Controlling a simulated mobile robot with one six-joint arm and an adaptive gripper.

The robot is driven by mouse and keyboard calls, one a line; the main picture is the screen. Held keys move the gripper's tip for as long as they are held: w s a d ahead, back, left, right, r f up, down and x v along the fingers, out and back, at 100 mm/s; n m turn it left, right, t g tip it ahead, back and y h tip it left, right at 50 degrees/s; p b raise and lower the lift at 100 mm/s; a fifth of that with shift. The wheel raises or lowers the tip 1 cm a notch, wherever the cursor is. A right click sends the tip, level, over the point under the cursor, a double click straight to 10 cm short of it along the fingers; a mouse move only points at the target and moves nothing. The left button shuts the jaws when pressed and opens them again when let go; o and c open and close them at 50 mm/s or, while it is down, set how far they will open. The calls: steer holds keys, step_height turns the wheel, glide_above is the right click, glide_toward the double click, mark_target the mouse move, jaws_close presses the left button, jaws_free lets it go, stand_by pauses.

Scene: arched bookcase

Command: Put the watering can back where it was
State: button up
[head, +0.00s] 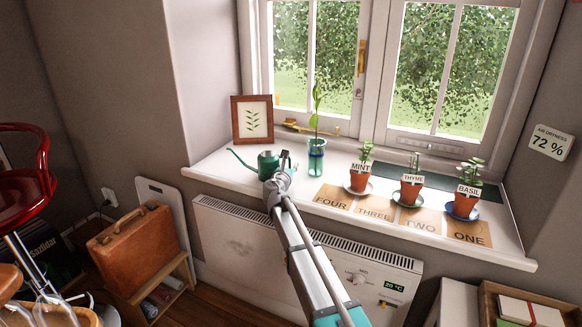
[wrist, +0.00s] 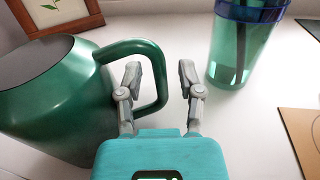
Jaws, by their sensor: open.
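The green watering can (head: 268,163) stands on the white windowsill, its thin spout pointing left. In the wrist view the can (wrist: 50,105) fills the left side, with its handle (wrist: 160,75) reaching toward my gripper. My gripper (wrist: 162,75) is open, its two grey fingers apart, one on each side of the outer bar of the handle. Whether either finger touches the handle I cannot tell. In the head view my gripper (head: 285,158) is at the can's right side and hides part of it.
A teal glass with a cutting (head: 316,158) stands close right of my gripper. A framed leaf picture (head: 252,120) is behind the can. Pots labelled mint (head: 360,181), thyme (head: 411,192) and basil (head: 466,204) stand farther right behind numbered cards. A radiator (head: 240,245) is below the sill.

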steer(key=shift+r, duration=0.2)
steer(key=s, duration=0.4)
steer(key=s+a, duration=0.1)
steer(key=s, duration=0.3)
steer(key=s+a, duration=0.1)
steer(key=s, duration=0.2)
steer(key=shift+s, duration=0.4)
